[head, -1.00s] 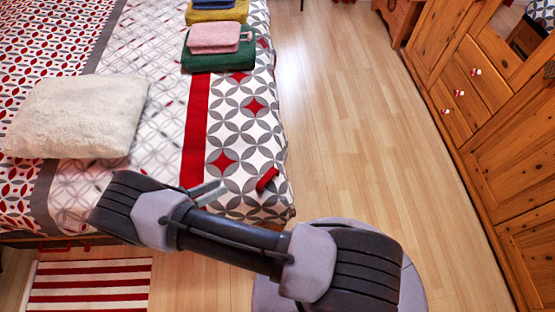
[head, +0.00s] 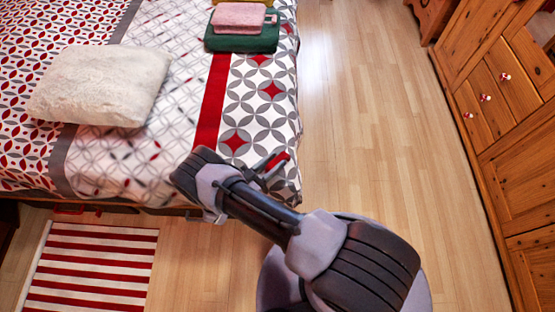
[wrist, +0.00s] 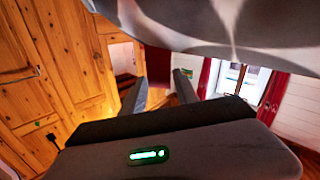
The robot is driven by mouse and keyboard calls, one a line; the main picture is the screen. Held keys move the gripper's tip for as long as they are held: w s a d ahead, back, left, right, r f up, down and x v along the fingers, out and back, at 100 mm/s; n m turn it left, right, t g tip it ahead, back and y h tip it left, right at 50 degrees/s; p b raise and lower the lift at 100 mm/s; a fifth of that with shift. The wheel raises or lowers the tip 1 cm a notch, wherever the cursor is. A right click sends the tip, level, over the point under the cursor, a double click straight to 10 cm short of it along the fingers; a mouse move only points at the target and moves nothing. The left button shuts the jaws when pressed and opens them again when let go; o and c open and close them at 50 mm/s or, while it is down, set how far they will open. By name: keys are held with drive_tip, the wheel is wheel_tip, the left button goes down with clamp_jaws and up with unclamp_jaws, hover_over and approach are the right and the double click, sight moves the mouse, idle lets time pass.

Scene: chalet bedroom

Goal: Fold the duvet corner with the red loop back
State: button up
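The duvet (head: 255,100), white with grey circles and red stars, covers the bed and hangs at its near right corner. The red loop (head: 279,158) is at that corner, partly hidden by my gripper. My gripper (head: 270,165) is right at the loop in the head view. In the wrist view its two fingers (wrist: 160,88) stand apart, with the duvet's pale underside or edge (wrist: 230,25) close above them.
A cream pillow (head: 100,85) lies on the bed at left. Folded green and pink towels (head: 240,38) lie farther up the duvet. A striped rug (head: 95,265) is at lower left. Wooden cabinets (head: 500,110) line the right, with clear floor between.

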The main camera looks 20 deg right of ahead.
drive_tip(key=shift+x, duration=0.9)
clamp_jaws()
drive_tip(key=shift+s+f, duration=0.1)
idle(0.7)
